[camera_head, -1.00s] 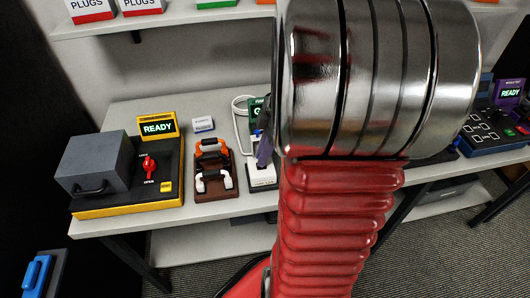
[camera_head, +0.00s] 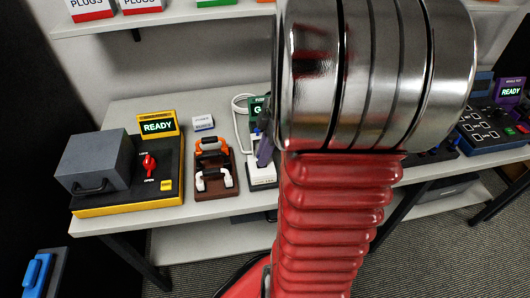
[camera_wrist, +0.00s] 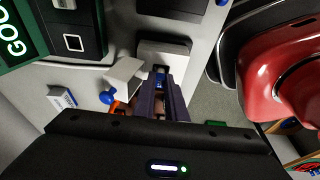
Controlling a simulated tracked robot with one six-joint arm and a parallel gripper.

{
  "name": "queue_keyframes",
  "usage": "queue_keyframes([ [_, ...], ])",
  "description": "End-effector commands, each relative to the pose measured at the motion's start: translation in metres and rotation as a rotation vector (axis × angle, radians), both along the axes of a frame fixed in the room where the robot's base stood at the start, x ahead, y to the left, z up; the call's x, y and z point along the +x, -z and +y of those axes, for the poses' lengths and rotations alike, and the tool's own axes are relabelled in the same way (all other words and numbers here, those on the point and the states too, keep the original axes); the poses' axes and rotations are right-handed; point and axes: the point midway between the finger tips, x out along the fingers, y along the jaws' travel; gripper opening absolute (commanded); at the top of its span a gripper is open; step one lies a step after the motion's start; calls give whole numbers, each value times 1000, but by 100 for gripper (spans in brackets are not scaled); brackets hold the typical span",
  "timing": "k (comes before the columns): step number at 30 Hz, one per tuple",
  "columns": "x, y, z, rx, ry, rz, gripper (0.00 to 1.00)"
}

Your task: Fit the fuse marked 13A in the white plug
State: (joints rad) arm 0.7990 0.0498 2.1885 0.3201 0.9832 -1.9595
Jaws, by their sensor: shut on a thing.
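The white plug (camera_head: 262,176) lies at the bench's front edge, just left of my arm, in the head view. Its pale body (camera_wrist: 165,48) shows beyond the fingertips in the wrist view. My gripper (camera_wrist: 160,86) has dark purple fingers pointing at it and is shut on a small piece, the fuse (camera_wrist: 160,77). Only a bit of blue shows between the tips, and no 13A mark is readable. One finger also shows over the plug in the head view. I cannot tell whether the fuse touches the plug. A white block (camera_wrist: 124,74) stands left of the fingers.
A green-framed display (camera_wrist: 18,35) stands behind the plug. A brown rack (camera_head: 214,185) with orange and white handles and a small white labelled box (camera_head: 203,123) are to its left. A yellow-based machine (camera_head: 135,207) stands further left. My arm hides the bench's middle.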

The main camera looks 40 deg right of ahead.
Motion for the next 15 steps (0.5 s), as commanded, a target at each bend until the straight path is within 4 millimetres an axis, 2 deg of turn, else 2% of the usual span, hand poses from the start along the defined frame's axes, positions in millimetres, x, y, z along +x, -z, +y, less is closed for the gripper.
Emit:
queue_keyframes([
  [14,0,2,0,0,0,0,0],
  [15,0,2,0,0,1,0,13],
])
